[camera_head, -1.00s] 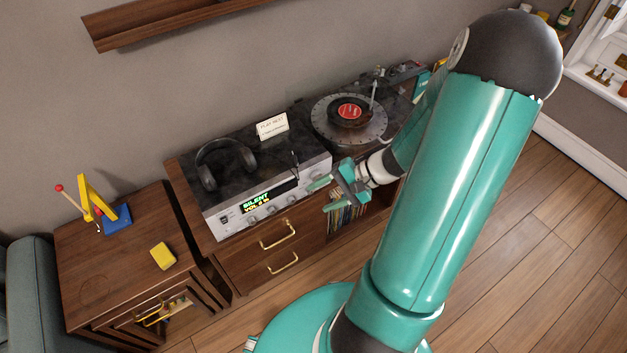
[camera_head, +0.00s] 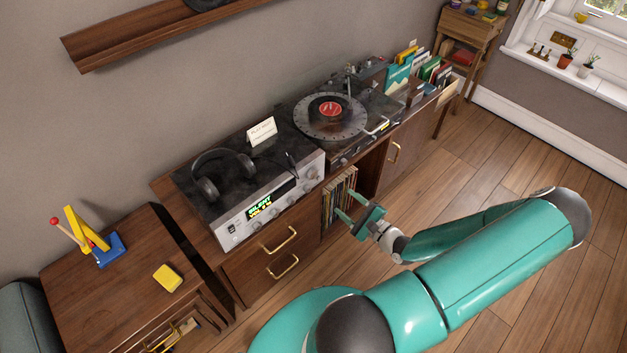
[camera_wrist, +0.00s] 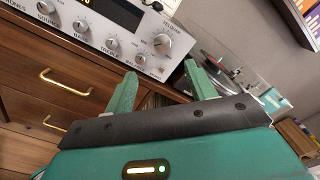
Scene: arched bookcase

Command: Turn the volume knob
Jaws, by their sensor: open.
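The silver receiver (camera_head: 270,200) stands on the wooden cabinet, with a lit display of green and yellow text that seems to read "SILENT" and "VOL". Its volume knob (camera_wrist: 162,40), large and round with a label above it, is at the right end of the front panel in the wrist view. It also shows small in the head view (camera_head: 312,173). My gripper (camera_head: 345,204) is open and empty, in front of and below the receiver's right end. In the wrist view, my two green fingers (camera_wrist: 160,70) point towards the panel, apart from the knob.
Smaller knobs (camera_wrist: 112,43) line the panel left of the volume knob. Brass-handled drawers (camera_head: 280,240) and a shelf of records (camera_head: 338,197) are below. The floor at right is clear.

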